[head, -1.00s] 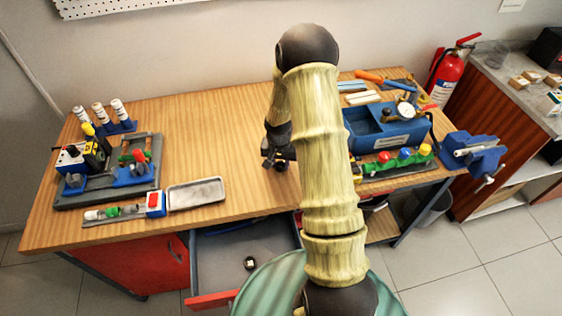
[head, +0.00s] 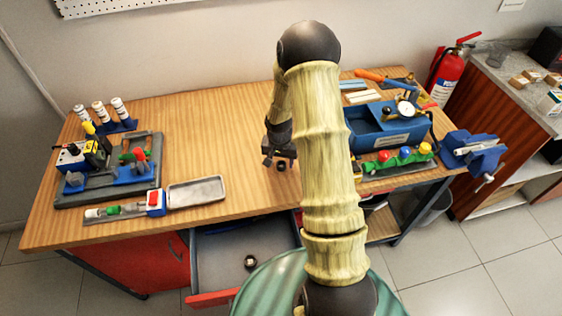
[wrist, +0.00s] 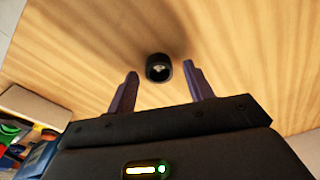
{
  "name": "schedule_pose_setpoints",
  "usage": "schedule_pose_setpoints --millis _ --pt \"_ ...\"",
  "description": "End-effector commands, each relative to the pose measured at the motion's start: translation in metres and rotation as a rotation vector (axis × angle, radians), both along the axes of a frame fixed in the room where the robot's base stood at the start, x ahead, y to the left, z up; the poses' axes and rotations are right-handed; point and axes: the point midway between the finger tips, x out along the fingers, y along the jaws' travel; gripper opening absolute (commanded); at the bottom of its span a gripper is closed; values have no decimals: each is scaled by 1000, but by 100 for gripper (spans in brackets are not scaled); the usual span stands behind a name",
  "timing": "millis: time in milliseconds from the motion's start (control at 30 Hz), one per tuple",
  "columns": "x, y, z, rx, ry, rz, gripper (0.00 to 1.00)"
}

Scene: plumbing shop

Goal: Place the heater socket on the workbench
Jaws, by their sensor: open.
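The heater socket, a small dark ring-shaped piece with a light centre, stands on the bare wood of the workbench (head: 215,140). In the wrist view the socket (wrist: 158,67) is just beyond the fingertips, between their lines and touching neither. In the head view the socket (head: 281,166) shows just below my gripper (head: 279,160), near the front middle of the bench. My gripper is open and empty; both fingers show apart in the wrist view (wrist: 162,78).
An open drawer (head: 225,250) under the bench holds another small dark fitting (head: 250,262). A grey metal tray (head: 197,192) lies left of my gripper. A blue toolbox (head: 390,130) and a vise (head: 475,152) are at the right. Bare wood surrounds the socket.

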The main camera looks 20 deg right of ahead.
Motion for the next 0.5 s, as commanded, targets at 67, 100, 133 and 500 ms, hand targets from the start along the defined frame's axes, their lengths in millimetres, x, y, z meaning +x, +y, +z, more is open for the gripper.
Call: schedule_pose_setpoints --millis 67,100,133,500 --pt "0 0 9 -1 -3 -1 52" --pt "-1 0 15 -1 -4 -1 52" --pt "-1 0 19 -1 -4 0 52" --pt "-8 5 83 -1 -3 -1 52"
